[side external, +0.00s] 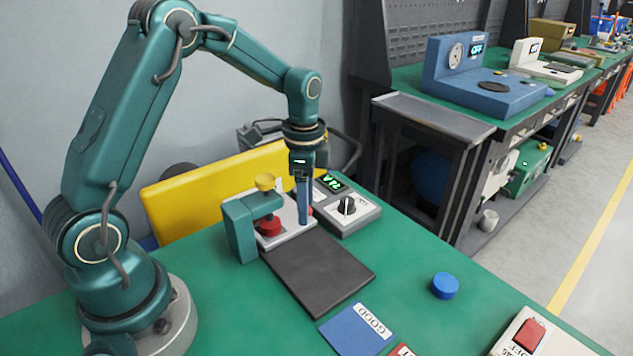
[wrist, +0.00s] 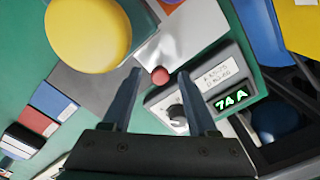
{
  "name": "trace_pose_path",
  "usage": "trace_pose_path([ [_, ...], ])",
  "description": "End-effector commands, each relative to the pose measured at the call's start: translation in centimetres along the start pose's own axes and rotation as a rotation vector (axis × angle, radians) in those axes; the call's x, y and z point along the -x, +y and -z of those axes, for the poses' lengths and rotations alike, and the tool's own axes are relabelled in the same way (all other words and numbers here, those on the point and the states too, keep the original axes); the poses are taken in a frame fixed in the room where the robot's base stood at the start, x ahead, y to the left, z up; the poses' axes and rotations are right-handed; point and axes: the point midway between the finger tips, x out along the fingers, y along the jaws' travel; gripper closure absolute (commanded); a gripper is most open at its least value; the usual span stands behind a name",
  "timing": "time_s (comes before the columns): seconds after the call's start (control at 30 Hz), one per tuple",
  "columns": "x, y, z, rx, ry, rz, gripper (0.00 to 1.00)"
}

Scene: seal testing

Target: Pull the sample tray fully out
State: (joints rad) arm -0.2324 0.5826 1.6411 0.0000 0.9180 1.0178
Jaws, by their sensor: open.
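The sample tray (side external: 291,228) is a pale metal plate with a red round knob (wrist: 160,75) at its end; the plate also shows in the wrist view (wrist: 188,40). It sits at the teal press frame (side external: 238,228), which has a yellow knob (side external: 265,182) on top. A red puck (side external: 268,226) is under the press. My gripper (side external: 304,219) points down over the knob end of the tray. Its fingers are open, and the red knob appears between the fingertips in the wrist view. I cannot tell whether either finger touches it.
A dark grey plate (side external: 318,268) lies flat in front of the tray, bare. A grey box (side external: 347,212) with a dial and green digits stands close to the right. A blue puck (side external: 445,286), a blue GOOD card (side external: 356,330) and a switch box (side external: 525,335) lie farther forward.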

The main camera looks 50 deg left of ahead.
Motion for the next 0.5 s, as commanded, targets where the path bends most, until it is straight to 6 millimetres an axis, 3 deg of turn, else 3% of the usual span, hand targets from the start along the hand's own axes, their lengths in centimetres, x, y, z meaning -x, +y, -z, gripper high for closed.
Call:
trace_pose_path([
  [0.17,-0.02,0.0,0.0,0.0,0.0,0.0,0.41],
  [0.23,-0.01,0.01,0.01,0.0,0.0,0.0,0.6],
  [0.33,0.0,0.01,0.0,0.0,0.0,0.0,0.98],
  [0.5,0.01,0.01,0.0,0.0,0.0,0.0,1.0],
])
